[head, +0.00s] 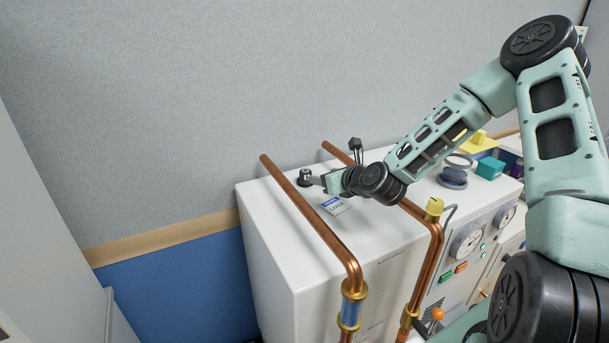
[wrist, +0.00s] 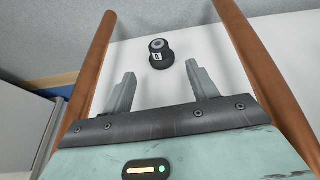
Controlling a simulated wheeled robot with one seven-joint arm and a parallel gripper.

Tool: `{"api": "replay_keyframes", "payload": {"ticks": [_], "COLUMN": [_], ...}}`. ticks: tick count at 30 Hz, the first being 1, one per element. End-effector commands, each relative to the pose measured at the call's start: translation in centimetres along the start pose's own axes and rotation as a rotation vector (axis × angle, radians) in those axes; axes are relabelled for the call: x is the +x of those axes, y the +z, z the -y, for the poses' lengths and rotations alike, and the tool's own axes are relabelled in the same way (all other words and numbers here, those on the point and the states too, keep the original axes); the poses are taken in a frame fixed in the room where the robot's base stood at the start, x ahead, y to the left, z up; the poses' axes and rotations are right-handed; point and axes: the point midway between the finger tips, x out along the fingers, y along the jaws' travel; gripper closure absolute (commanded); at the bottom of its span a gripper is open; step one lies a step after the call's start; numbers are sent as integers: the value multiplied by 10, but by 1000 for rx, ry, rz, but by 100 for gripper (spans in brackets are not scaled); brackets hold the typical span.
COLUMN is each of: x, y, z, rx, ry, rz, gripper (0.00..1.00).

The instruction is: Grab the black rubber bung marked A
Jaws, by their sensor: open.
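The black rubber bung (head: 305,177) stands upright on the white cabinet top near its back left corner. In the wrist view the bung (wrist: 161,54) shows a small white label, its letter too small to read surely. My gripper (head: 318,181) reaches toward it from the right in the head view. In the wrist view my gripper (wrist: 157,72) is open, its two grey fingers apart. The bung lies just beyond the fingertips, roughly centred between them, and does not appear to be held.
Copper pipes run along both sides of my gripper, one at the left (head: 310,220) and one at the right (head: 415,213). A blue-and-white label card (head: 335,206) lies on the white cabinet (head: 270,215). A yellow object (head: 478,142) and a teal block (head: 490,167) sit farther right.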

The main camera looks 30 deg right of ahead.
Motion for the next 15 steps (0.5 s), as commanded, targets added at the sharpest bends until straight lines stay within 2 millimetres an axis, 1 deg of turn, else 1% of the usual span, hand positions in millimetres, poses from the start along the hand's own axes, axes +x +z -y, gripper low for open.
{"api": "replay_keyframes", "payload": {"ticks": [1,3,6,9,15], "x": [11,25,42,55,67], "y": [3,4,3,2,2], "z": [-1,-2,-1,-1,-1], "rx": [0,-1,-1,0,-2], "ry": [2,2,1,1,1], "rz": [0,0,0,0,0], "gripper": [42,42,42,42,42]}}
